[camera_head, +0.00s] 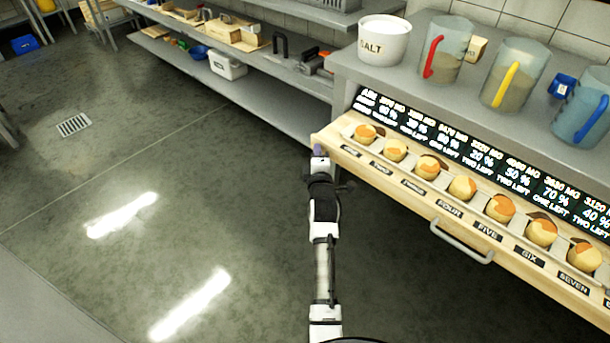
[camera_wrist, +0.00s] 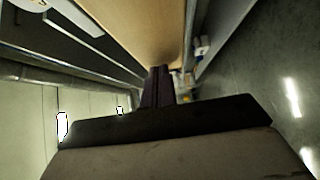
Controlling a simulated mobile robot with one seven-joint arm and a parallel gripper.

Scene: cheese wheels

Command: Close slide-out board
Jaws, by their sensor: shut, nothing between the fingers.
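The slide-out board (camera_head: 460,225) is a pale wooden board that sticks out from under the grey counter at the right of the head view. It bears a row of cheese wheels with number labels and has a metal bar handle (camera_head: 461,243) on its front. My gripper (camera_head: 318,150) is at the board's left front corner, shut and empty. In the wrist view the shut fingers (camera_wrist: 158,84) point along the board's wooden face (camera_wrist: 140,25), close to it. I cannot tell whether they touch it.
The counter above holds a salt tub (camera_head: 384,40) and several jugs, including one with a red handle (camera_head: 447,48). A grey shelf unit (camera_head: 240,90) with tools and boxes stands behind. The floor (camera_head: 150,180) to the left is clear, with a drain (camera_head: 73,125).

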